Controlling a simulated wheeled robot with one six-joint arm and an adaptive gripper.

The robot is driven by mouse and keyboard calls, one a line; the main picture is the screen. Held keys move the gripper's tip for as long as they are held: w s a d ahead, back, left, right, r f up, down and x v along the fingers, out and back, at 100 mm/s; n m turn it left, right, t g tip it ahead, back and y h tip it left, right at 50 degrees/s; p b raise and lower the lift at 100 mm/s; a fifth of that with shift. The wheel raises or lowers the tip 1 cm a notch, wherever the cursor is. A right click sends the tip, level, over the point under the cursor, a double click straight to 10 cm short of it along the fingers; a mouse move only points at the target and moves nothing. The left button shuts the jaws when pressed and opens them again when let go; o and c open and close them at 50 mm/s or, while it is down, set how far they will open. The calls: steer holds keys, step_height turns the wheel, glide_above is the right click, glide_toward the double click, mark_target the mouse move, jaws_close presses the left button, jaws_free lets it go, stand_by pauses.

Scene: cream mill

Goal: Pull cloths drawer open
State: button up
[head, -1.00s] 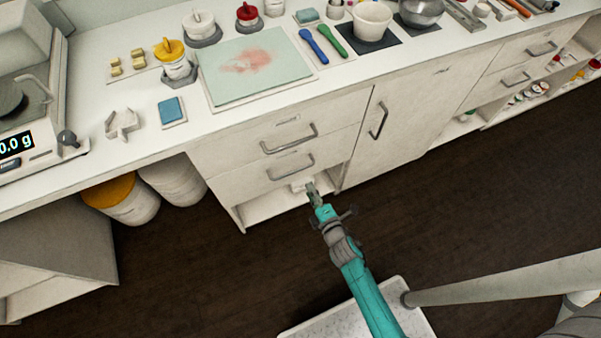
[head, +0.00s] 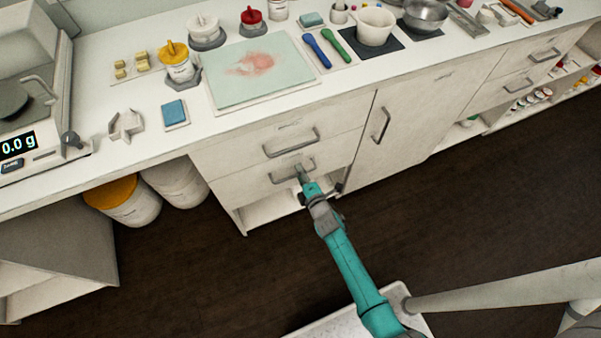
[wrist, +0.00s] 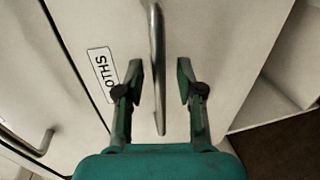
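The cloths drawer (head: 335,157) is the lower of two drawers at the left of the cabinet, and its front looks flush with the cabinet. Its label (wrist: 103,75), partly hidden by a finger, shows in the wrist view. Its grey bar handle (wrist: 157,70) runs between my gripper's two fingers (wrist: 160,82), with a gap on each side. My gripper is open around the handle and holds nothing. In the head view my gripper (head: 300,172) is at the drawer handle (head: 280,178) and covers part of it.
The upper drawer handle (head: 291,143) is just above. An open shelf (head: 268,208) lies below the drawer, and a cupboard door (head: 408,125) is to the right. White tubs (head: 128,205) stand under the counter at left. The dark floor (head: 230,280) in front is clear.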

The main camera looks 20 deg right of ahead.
jaws_close()
stand_by(0.3)
